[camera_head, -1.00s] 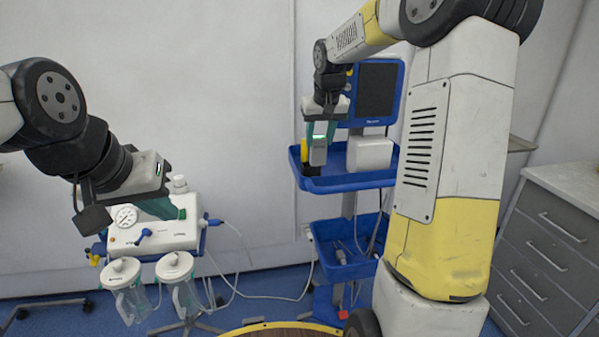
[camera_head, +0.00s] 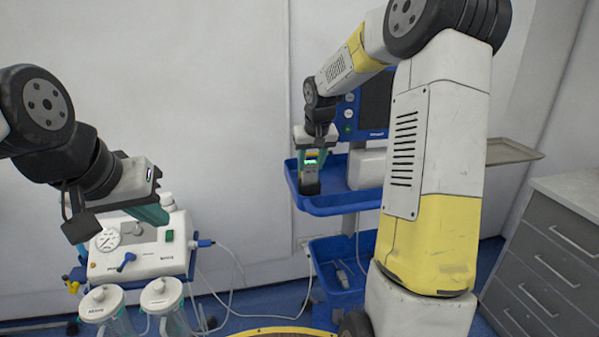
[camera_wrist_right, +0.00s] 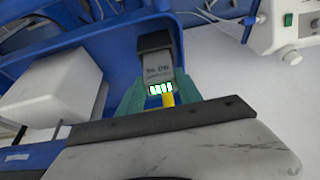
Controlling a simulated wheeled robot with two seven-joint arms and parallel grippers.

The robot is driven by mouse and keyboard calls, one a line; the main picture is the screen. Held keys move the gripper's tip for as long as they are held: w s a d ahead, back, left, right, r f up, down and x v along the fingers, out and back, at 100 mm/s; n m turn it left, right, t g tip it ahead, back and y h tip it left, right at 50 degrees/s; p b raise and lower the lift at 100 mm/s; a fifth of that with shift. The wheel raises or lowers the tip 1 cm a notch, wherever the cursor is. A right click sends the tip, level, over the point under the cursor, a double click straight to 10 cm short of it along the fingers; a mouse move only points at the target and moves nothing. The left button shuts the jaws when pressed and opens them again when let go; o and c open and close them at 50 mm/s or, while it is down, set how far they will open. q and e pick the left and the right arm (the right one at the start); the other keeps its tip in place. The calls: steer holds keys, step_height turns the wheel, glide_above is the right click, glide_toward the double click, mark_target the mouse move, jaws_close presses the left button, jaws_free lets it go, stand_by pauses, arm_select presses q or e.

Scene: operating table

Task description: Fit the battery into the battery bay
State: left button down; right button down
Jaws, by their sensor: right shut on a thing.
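The battery (camera_head: 310,176) is a grey block with a row of green lights. My right gripper (camera_head: 312,160) is shut on it, over the left part of the blue tray. In the right wrist view the grey battery (camera_wrist_right: 160,73) sits between the teal fingers (camera_wrist_right: 165,97), with a yellow strip by its lights. A dark piece (camera_wrist_right: 155,42) is at its far end; I cannot tell whether it is part of the battery or a holder. My left gripper (camera_head: 152,213) hangs empty by the white pump unit; its finger gap is unclear. I cannot make out the battery bay.
The blue tray (camera_head: 342,204) has a raised rim and carries a white box (camera_head: 366,168), with a blue monitor (camera_head: 368,112) behind. A lower blue bin (camera_head: 328,282) is below. The white pump unit (camera_head: 140,250) with jars stands left. Grey drawers (camera_head: 550,245) stand right.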

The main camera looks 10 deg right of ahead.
mark_target(311, 170)
steer(key=shift+f, duration=1.65)
steer(key=shift+f, duration=0.15)
steer(key=c, duration=0.8)
jaws_free()
